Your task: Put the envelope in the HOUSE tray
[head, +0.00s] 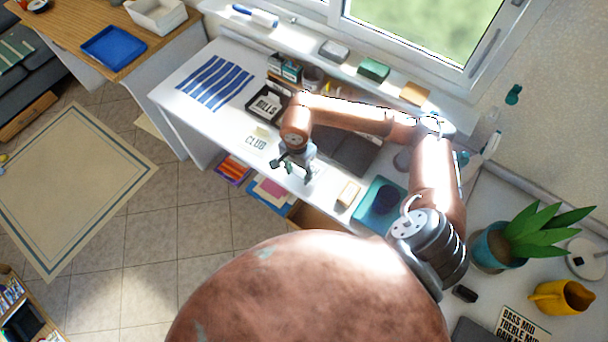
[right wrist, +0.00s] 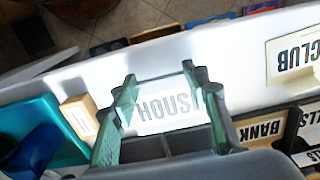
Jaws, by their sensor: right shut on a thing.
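My right gripper (head: 294,168) is over the front part of the white desk, with its green fingers pointing down. In the right wrist view its fingers (right wrist: 160,78) are shut on a pale, flat piece with upside-down HOUSE lettering (right wrist: 160,112), which I take to be the envelope. The fingers cover its ends. A dark tray marked BILLS (head: 265,104) stands behind the gripper, and a BANK tray (right wrist: 260,128) shows in the right wrist view. A pale card marked CLUB (head: 256,143) is left of the gripper. I cannot single out a HOUSE tray. My left gripper is not in view.
A striped blue cloth (head: 215,82) lies on the left of the desk. A tan block (head: 348,194) and a teal tray (head: 366,208) are right of the gripper. Colored folders (head: 272,190) sit below the desk edge. The window sill (head: 350,66) holds several small blocks.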

